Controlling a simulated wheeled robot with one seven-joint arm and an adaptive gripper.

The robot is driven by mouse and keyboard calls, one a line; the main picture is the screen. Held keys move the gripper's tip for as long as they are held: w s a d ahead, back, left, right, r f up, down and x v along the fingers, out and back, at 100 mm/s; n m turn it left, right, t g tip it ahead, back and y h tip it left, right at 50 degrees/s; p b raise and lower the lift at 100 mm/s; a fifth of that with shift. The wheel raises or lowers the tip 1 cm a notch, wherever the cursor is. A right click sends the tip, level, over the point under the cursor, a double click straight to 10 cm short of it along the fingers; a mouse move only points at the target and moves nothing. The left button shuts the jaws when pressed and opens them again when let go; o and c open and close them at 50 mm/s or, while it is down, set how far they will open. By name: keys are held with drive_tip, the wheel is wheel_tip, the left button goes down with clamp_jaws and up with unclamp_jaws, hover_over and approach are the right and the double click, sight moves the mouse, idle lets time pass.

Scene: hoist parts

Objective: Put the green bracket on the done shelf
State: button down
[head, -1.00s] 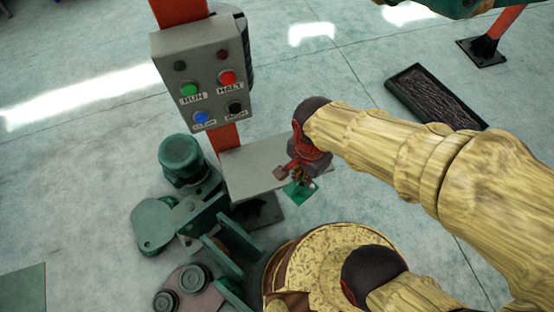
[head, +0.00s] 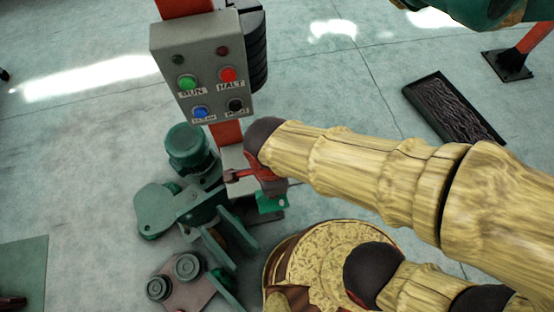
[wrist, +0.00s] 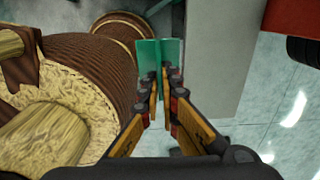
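The green bracket (head: 271,203) is a small angled plate held at the tips of my gripper (head: 268,190). In the wrist view the bracket (wrist: 149,58) stands between the two fingers of my gripper (wrist: 165,85), which are closed on its fin. In the wrist view the grey shelf (wrist: 222,60) lies just right of the bracket. I read no label on it, and cannot tell the height gap.
A control box (head: 203,67) with coloured buttons is fixed to the orange post above the shelf. Green hoist machinery (head: 187,205) stands left of the gripper. A dark tray (head: 452,107) lies on the floor at the right. The floor at the back left is open.

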drive_tip(key=shift+w+a+f+b, duration=0.7)
drive_tip(key=shift+w+a+f, duration=0.4)
drive_tip(key=shift+w+f, duration=1)
drive_tip(key=shift+w+a+f+b, duration=0.65)
drive_tip(key=shift+w+a+f, duration=0.5)
drive_tip(key=shift+w+f, duration=1)
drive_tip(key=shift+w+a+f+b, duration=0.7)
drive_tip(key=shift+w+a+f, duration=0.4)
drive_tip(key=shift+w+f, duration=1)
drive_tip(key=shift+s+f, duration=0.15)
drive_tip(key=shift+f, duration=0.15)
drive_tip(key=c, duration=2)
unclamp_jaws()
drive_tip(key=shift+c, duration=0.2)
wheel_tip(320, 180, up, 12)
drive_tip(key=p, duration=0.2)
drive_tip(key=shift+s+p, duration=0.25)
drive_tip(key=shift+p, duration=0.05)
